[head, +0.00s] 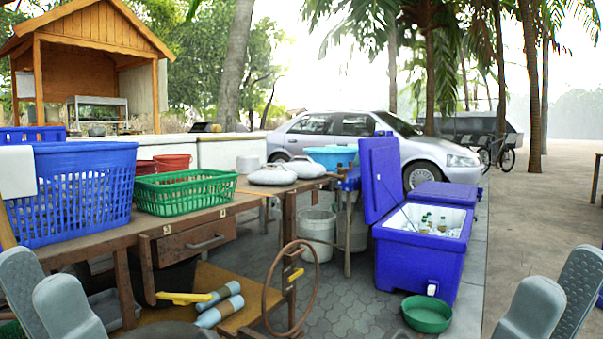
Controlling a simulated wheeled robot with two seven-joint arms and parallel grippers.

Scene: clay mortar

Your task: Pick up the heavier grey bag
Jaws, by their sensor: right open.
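Two grey bags lie side by side on the wooden table: a left grey bag (271,177) and a right grey bag (305,169). They look alike in size and colour, and I cannot tell by sight which is heavier. My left gripper (37,272) is at the lower left corner, open and empty, well in front of and left of the bags. My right gripper (561,270) is at the lower right corner, open and empty, far to the right of the bags. Neither gripper touches a bag.
A green basket (188,194) and a blue basket (70,195) stand on the table left of the bags. A blue tub (331,156) is behind them. A blue cooler (420,262) with its lid up and a green bowl (427,314) are to the right. Paved floor shows between table and cooler.

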